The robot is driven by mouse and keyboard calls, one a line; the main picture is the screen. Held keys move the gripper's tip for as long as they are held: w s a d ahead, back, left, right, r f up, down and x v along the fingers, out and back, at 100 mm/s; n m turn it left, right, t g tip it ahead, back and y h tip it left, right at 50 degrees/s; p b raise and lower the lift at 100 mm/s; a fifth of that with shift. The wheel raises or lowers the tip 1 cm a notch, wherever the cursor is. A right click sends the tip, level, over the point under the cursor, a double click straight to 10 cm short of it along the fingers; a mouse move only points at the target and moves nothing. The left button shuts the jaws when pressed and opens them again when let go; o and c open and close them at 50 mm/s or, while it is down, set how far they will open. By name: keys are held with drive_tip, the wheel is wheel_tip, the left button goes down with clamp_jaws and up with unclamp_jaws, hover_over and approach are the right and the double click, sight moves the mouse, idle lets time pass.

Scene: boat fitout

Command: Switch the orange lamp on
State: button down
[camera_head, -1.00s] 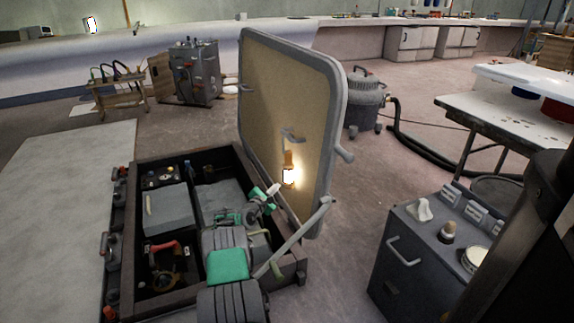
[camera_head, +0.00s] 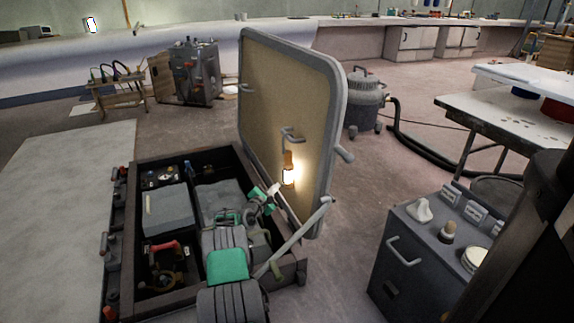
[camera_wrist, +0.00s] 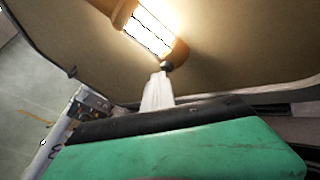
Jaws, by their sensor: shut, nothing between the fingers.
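The orange lamp (camera_head: 288,172) hangs on the tan inner face of the raised hatch lid (camera_head: 262,95), and its panel glows white. In the wrist view the lamp (camera_wrist: 150,28) is close, at the top, lit, with a small dark knob (camera_wrist: 167,66) at its lower end. My gripper (camera_head: 275,189) is just below and left of the lamp in the head view. In the wrist view its pale fingers (camera_wrist: 157,92) are shut and empty, with their tips at or very near the knob. I cannot tell whether they touch it.
Below the lid is an open compartment with a grey box (camera_head: 167,211) and a red-handled tool (camera_head: 165,247). A lid stay (camera_head: 295,240) runs beside my arm. A dark cabinet (camera_head: 415,262) stands at the right. Bare floor lies between cabinet and hatch.

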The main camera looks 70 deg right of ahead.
idle(0.3)
drive_tip(key=shift+s+d, duration=0.3)
drive_tip(key=shift+s, duration=0.15)
drive_tip(key=shift+a, duration=0.25)
drive_tip(key=w+a, duration=0.4)
drive_tip(key=w, duration=0.1)
idle(0.5)
